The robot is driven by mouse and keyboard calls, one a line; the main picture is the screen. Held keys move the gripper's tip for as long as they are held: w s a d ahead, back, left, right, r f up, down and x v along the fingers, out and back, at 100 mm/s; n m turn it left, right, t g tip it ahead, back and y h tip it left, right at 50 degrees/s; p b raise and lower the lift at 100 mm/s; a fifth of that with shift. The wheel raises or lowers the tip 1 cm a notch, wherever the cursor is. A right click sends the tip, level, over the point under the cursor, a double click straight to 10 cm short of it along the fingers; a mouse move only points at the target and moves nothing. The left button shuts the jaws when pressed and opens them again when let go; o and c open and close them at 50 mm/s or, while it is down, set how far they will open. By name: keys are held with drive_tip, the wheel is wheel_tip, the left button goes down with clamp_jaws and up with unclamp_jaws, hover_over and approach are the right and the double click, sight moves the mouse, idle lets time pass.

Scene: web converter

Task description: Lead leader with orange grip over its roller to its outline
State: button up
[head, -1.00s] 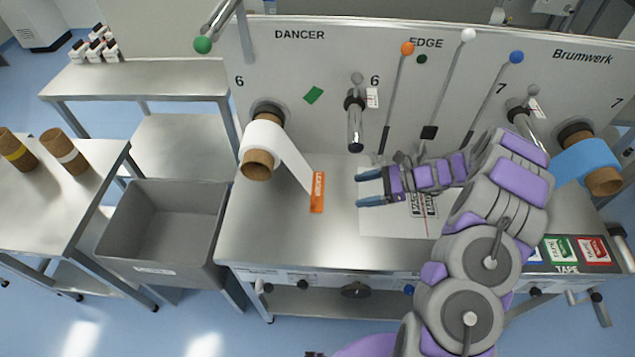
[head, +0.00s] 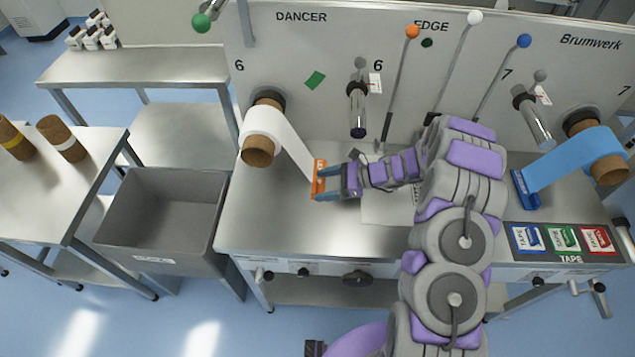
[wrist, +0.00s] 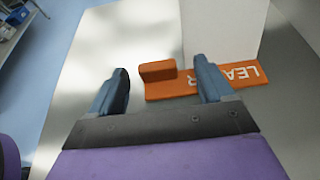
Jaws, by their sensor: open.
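The white leader (head: 290,146) hangs from the roll on the left spindle down to the table, ending in an orange grip (head: 319,170). In the wrist view the orange grip (wrist: 205,80) lies flat, lettered LEADER, with a raised orange block on it. My gripper (head: 325,182) is open at the orange grip, pointing left. In the wrist view its two blue fingers (wrist: 162,88) stand apart, with the raised block between and just beyond them. A metal roller (head: 357,108) sticks out of the panel behind the grip. The outline on the white sheet (head: 385,207) is largely hidden by my arm.
A second roller (head: 533,118) and a blue leader (head: 565,160) with a blue grip (head: 524,190) are at the right. Tape pads (head: 563,238) lie at the front right. A grey bin (head: 165,215) stands left of the table. Upright rods with coloured balls (head: 412,32) rise behind my arm.

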sight(317, 188)
drive_tip(key=x, duration=0.3)
drive_tip(key=shift+s+a+f+b, duration=0.15)
drive_tip(key=shift+s+f+b, duration=0.1)
drive_tip(key=shift+f+b, duration=0.15)
drive_tip(key=shift+w+a+f, duration=0.1)
drive_tip(key=shift+a+f, duration=0.05)
drive_tip(key=shift+a, duration=0.45)
drive_tip(key=shift+c, duration=0.3)
drive_tip(key=c, duration=1)
